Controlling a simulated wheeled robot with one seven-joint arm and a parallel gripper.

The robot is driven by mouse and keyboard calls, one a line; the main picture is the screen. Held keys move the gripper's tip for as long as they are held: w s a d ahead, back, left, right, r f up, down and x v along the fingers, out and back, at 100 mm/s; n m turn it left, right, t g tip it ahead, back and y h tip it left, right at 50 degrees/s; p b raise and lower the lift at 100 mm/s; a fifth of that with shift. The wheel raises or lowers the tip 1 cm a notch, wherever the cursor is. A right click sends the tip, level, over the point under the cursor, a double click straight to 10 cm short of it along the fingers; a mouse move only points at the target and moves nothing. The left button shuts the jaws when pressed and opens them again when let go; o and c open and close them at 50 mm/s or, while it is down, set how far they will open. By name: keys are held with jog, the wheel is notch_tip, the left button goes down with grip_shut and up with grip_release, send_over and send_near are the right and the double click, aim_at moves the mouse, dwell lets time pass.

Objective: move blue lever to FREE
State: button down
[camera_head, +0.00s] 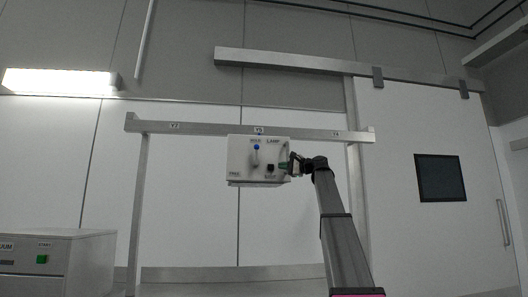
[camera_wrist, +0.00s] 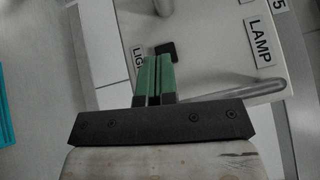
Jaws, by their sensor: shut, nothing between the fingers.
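The blue lever (camera_head: 256,147) is on the front of a white box (camera_head: 240,154) in the head view. Its blue knob is at the top, just below a small label that seems to read HOLD. The FREE label (camera_head: 234,174) is at the box's lower left. My gripper (camera_head: 287,166) is at the box's right side, to the right of and lower than the lever. In the wrist view its green fingers (camera_wrist: 154,78) are shut together and empty, near a black knob or switch (camera_wrist: 165,49). I cannot make out the blue lever clearly in the wrist view.
The box hangs on a metal rail (camera_head: 200,129) between posts. A LAMP label (camera_wrist: 262,41) and a grey handle-like bar (camera_wrist: 230,90) are right of my fingers in the wrist view. A grey cabinet (camera_head: 92,262) with a green button stands at lower left.

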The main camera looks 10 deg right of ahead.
notch_tip(320, 180, up, 7)
jog(key=s+y, duration=0.1)
jog(key=s, duration=0.1)
jog(key=shift+d, duration=0.15)
jog(key=x, duration=1)
jog(key=shift+w+r, duration=0.15)
jog(key=shift+w, duration=0.05)
